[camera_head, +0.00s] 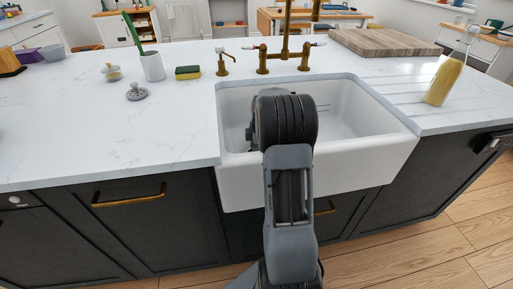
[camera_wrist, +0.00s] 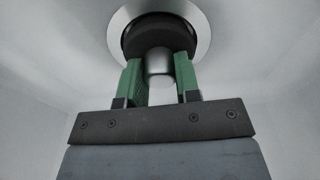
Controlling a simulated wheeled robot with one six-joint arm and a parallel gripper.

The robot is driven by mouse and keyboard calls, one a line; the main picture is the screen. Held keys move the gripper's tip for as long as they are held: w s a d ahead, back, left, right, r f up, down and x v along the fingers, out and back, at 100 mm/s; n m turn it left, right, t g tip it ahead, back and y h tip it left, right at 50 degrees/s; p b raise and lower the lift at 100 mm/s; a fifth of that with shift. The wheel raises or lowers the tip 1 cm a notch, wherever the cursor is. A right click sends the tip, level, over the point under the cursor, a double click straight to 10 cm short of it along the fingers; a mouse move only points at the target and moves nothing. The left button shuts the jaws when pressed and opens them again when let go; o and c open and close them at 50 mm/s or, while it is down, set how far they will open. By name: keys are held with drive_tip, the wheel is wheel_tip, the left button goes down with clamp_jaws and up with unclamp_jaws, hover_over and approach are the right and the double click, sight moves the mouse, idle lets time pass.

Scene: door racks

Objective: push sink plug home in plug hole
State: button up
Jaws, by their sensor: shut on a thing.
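The sink plug (camera_wrist: 160,33) is dark and round with a pale metal knob on top. It shows at the upper middle of the wrist view, over or in the plug hole. The plug hole's pale metal rim (camera_wrist: 203,22) rings the plug. My gripper (camera_wrist: 160,72) has green fingers on either side of the plug's knob and is shut on it. How deep the plug sits cannot be told. In the head view my arm covers much of the white sink (camera_head: 357,107), and the plug and the hole are hidden there.
A brass tap (camera_head: 284,50) stands behind the sink. A yellow bottle (camera_head: 443,82) and a wooden board (camera_head: 385,42) are on the right. A sponge (camera_head: 188,72), a white cup (camera_head: 152,66) and a grey strainer-like item (camera_head: 137,92) are on the left. The front left counter is clear.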

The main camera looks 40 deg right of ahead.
drive_tip(key=shift+f, duration=0.35)
drive_tip(key=o, duration=1)
drive_tip(key=r+p, duration=0.1)
drive_tip(key=r, duration=0.3)
drive_tip(key=d+r, duration=0.1)
drive_tip(key=r, duration=0.4)
drive_tip(key=r+p, duration=0.1)
drive_tip(key=r, duration=0.3)
drive_tip(key=shift+s+d+r+p, duration=0.3)
drive_tip(key=shift+s+r, duration=0.05)
drive_tip(key=shift+r, duration=0.05)
